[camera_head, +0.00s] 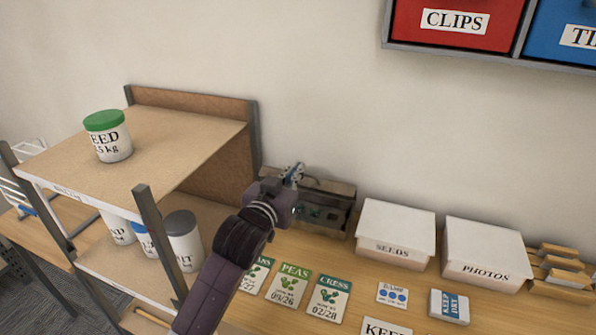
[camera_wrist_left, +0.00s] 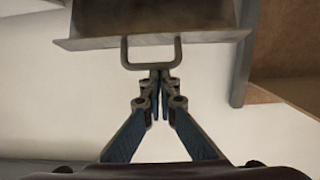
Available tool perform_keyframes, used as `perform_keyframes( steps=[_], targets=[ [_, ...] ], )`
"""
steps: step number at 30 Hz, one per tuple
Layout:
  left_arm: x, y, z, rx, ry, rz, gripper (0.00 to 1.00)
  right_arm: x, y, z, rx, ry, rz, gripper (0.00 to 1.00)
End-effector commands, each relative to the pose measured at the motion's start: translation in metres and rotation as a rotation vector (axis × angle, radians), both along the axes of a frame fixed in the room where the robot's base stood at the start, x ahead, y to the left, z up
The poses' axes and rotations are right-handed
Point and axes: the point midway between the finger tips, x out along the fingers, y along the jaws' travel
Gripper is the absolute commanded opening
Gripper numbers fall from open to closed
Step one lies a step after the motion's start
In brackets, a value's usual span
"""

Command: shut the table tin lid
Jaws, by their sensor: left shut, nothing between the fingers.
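The table tin (camera_head: 338,217) is a dark grey metal box on the table against the wall. Small items show inside it, so it looks open, with its lid (camera_head: 335,186) raised at the back. In the left wrist view, a dark metal panel, likely the lid (camera_wrist_left: 150,22), fills the top, with a wire loop handle (camera_wrist_left: 125,52) below its edge. My left gripper (camera_head: 297,170) is at the tin's upper left and partly hides it. Its fingers (camera_wrist_left: 161,76) are shut and empty, with the tips at the loop; I cannot tell whether they touch.
A wooden shelf unit (camera_head: 170,150) with a green-lidded jar (camera_head: 107,136) on top stands left of the tin. White boxes marked SEEDS (camera_head: 396,232) and PHOTOS (camera_head: 486,252) stand to its right. Seed packets (camera_head: 290,287) lie in front. Red and blue bins (camera_head: 455,22) hang above.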

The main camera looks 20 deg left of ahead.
Motion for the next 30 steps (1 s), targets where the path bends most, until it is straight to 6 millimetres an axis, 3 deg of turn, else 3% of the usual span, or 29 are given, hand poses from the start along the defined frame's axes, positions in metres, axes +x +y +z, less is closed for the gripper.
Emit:
perform_keyframes(
  steps=[10, 21, 30],
  targets=[
    [-0.022, 0.001, -0.029, -0.009, -0.166, 0.001, 0.0, 0.0, 0.0, -0.049, 0.0, 0.0, 0.0, 0.24],
    [-0.045, 0.002, -0.054, -0.007, -0.166, 0.001, 0.0, 0.0, 0.0, -0.056, 0.0, 0.0, 0.0, 0.24],
    [-0.052, 0.002, -0.068, -0.005, -0.169, 0.001, 0.0, 0.0, 0.0, -0.058, 0.0, 0.0, 0.0, 0.24]
  ],
)
